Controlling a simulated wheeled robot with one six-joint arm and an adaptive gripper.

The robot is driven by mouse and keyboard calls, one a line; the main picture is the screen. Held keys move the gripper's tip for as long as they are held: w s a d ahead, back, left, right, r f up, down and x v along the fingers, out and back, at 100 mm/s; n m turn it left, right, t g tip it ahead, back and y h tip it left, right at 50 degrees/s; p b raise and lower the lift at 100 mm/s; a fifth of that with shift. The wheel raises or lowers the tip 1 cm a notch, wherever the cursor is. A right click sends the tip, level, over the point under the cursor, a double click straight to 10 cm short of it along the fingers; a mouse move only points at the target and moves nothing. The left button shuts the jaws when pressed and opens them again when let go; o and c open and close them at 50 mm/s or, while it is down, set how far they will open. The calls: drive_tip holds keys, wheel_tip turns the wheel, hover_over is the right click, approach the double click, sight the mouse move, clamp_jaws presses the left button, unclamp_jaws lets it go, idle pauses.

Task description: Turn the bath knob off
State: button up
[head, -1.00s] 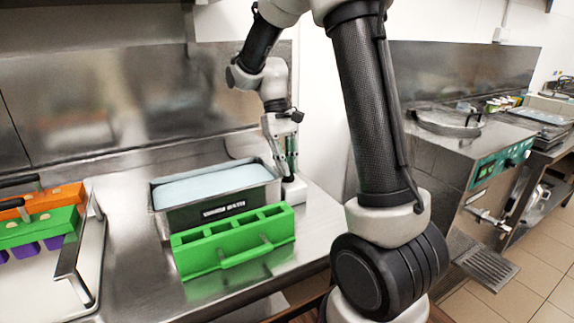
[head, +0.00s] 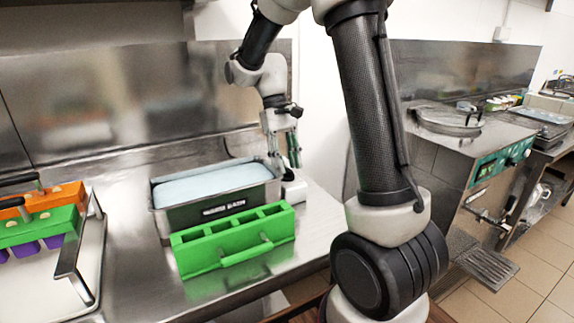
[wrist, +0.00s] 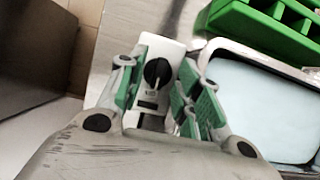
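The black bath knob (wrist: 157,72) sits on a white control box (wrist: 150,103) at the end of the bath. In the wrist view, its pointer lies roughly along the box's length. The steel bath (head: 217,195) holds pale blue liquid. My gripper (wrist: 156,68) is open, with its green-padded fingers apart on either side of the knob and box. In the head view, my gripper (head: 285,160) is above the box. I see no clear contact with the knob.
A green mould (head: 235,245) stands in front of the bath and shows in the wrist view (wrist: 265,28). A tray (head: 90,270) with orange and green moulds is at left. A steel wall is behind the counter. A steel machine (head: 440,160) stands at right.

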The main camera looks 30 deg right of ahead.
drive_tip(key=v, duration=1.1)
drive_tip(key=s+d+t, duration=0.2)
drive_tip(key=s+t, duration=0.6)
drive_tip(key=s, duration=1.4)
drive_tip(key=shift+s+d+f+t, duration=0.2)
drive_tip(key=shift+s+f+t, duration=0.15)
drive_tip(key=shift+f+t, duration=0.05)
